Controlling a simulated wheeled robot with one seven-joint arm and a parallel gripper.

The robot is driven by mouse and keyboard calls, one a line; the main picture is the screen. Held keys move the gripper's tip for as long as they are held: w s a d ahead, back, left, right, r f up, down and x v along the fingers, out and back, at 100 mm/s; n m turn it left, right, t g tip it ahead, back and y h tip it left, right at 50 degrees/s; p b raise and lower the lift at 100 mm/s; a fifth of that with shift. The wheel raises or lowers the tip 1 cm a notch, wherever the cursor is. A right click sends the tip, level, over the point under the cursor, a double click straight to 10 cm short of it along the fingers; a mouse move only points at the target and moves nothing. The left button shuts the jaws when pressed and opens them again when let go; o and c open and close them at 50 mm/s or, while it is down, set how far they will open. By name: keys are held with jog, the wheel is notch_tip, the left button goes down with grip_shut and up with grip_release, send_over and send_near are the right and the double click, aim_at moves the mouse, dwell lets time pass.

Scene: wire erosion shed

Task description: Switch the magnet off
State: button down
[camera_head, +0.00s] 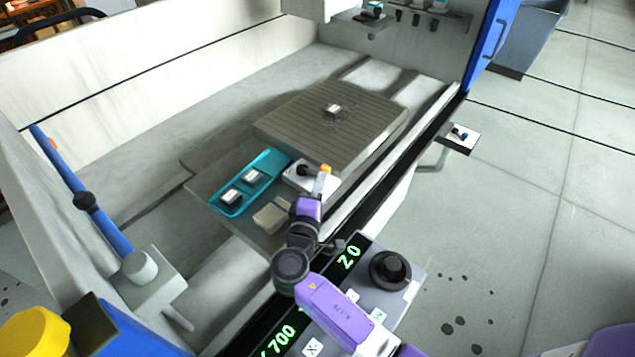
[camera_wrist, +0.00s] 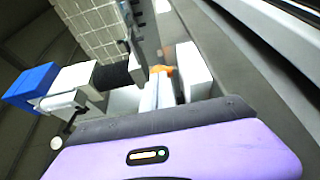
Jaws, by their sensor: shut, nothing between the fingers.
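The magnet plate (camera_head: 330,120), a wide slatted grey block, lies in the middle of the machine bed, with a small metal part (camera_head: 333,111) on top. A pale box with a black knob (camera_head: 302,171) sits at its near edge. My gripper (camera_head: 321,182) is at that box, just right of the knob. An orange piece (camera_head: 325,169) shows at its tip. In the wrist view my gripper (camera_wrist: 160,90) has its fingers together with nothing visible held, and orange shows just beyond them. Whether the fingers touch the box or knob I cannot tell.
A teal tray (camera_head: 222,208) with small metal parts lies left of my gripper. A beige block (camera_head: 270,217) sits nearby. The control panel with a black knob (camera_head: 390,268) is on the near side. The machine's side wall (camera_head: 40,215) bounds the left.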

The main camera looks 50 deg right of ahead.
aim_at(329, 186)
jog(key=shift+s+d+n+t+y, duration=0.25)
jog(key=shift+d+n+t+y, duration=0.3)
jog(key=shift+t, duration=0.25)
jog(key=shift+d+f+b, duration=0.2)
jog(key=shift+d+b, duration=0.2)
jog(key=shift+b, duration=0.25)
jog(key=shift+w+d+r, duration=0.1)
jog(key=shift+d+r, duration=0.15)
jog(key=shift+d, duration=0.3)
jog(key=shift+a, duration=0.1)
